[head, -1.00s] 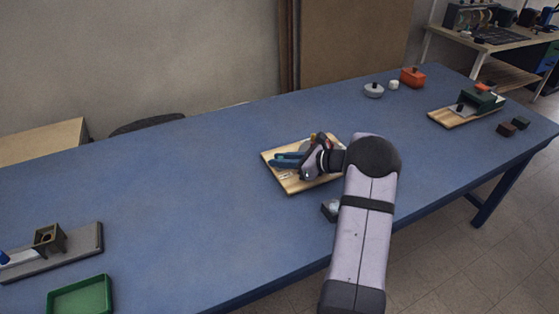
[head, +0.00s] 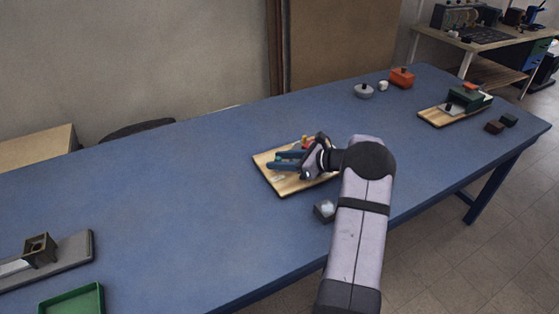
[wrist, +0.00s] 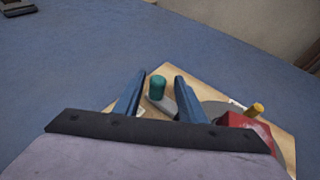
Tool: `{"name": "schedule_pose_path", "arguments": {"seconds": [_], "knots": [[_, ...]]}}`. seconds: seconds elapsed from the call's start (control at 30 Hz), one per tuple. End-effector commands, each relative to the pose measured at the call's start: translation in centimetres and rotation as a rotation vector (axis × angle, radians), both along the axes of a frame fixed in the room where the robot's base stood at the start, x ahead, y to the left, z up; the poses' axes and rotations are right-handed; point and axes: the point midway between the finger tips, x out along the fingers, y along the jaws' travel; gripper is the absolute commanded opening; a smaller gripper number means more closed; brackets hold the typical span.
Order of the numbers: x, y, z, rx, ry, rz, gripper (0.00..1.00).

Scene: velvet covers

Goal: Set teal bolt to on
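The teal bolt shows in the wrist view as an upright teal knob (wrist: 157,87) on a grey metal piece (wrist: 163,105), mounted on a light wooden board (wrist: 200,88). My gripper (wrist: 161,77) is open, with one blue finger on each side of the knob. I cannot tell whether either finger touches it. In the head view my gripper (head: 276,162) is low over the wooden board (head: 282,188), and my arm hides part of the board. The bolt's on and off marks are not readable.
A red block with a yellow peg (wrist: 256,110) stands on the same board, right of my fingers in the wrist view. A green tray (head: 72,300) lies at the front left. Much of the blue table (head: 180,200) is clear.

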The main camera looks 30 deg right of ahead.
Motion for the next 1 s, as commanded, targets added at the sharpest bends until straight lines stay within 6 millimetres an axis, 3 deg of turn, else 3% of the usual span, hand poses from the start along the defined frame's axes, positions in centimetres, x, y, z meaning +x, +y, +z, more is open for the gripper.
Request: {"name": "schedule_pose_path", "arguments": {"seconds": [0.5,1.0], "knots": [[-4.7,-3.3,2.4,-0.002,-0.001,-0.003,0.37],[-5.4,-3.6,2.7,-0.001,0.000,-0.002,0.37]]}}
